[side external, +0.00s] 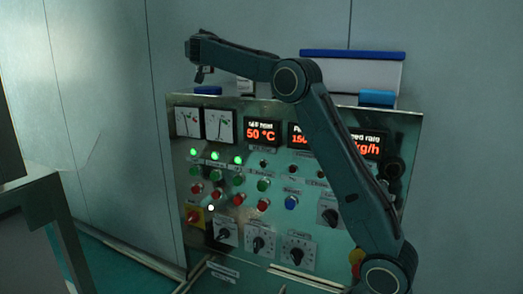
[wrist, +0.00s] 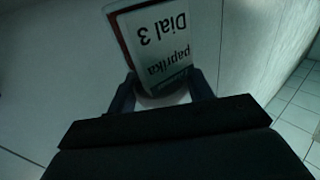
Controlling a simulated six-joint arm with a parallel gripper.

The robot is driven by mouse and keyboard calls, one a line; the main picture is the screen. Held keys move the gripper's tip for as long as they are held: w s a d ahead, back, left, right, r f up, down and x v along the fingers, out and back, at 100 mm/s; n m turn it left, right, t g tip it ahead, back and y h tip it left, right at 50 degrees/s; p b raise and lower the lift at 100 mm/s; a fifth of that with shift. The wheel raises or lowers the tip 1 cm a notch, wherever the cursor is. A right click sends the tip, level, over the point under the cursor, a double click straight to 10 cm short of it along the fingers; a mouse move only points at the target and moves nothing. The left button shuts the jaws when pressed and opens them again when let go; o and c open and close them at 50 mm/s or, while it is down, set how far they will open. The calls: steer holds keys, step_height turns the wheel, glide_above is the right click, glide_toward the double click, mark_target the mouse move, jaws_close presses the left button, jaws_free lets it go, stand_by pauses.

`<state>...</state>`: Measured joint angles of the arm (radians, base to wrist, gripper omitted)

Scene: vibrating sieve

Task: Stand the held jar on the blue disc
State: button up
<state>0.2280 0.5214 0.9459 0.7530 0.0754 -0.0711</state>
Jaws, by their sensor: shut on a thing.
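The held jar (wrist: 170,45) shows in the wrist view with a white and green label reading "paprika" and "Dial 3", upside down in the picture. My gripper (wrist: 162,80) is shut on it, one finger on each side. In the side external view my gripper (side external: 203,74) is at the upper left, above the left end of the control panel; the jar cannot be made out there. A small flat blue thing (side external: 208,90) lies just below my gripper; I cannot tell whether it is the blue disc. No disc shows in the wrist view.
A control panel (side external: 270,180) with lit displays, buttons and dials stands below my arm. A white box with a blue top (side external: 352,54) and a smaller blue box (side external: 377,98) are behind it. A dark metal frame (side external: 40,200) stands at the left.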

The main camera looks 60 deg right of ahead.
steer(key=shift+f, duration=2.05)
steer(key=shift+f, duration=0.1)
steer(key=o, duration=1.1)
steer(key=shift+a, duration=0.1)
steer(key=shift+s+a, duration=0.2)
steer(key=v, duration=1.1)
steer(key=shift+s+a, duration=0.1)
steer(key=shift+s, duration=0.05)
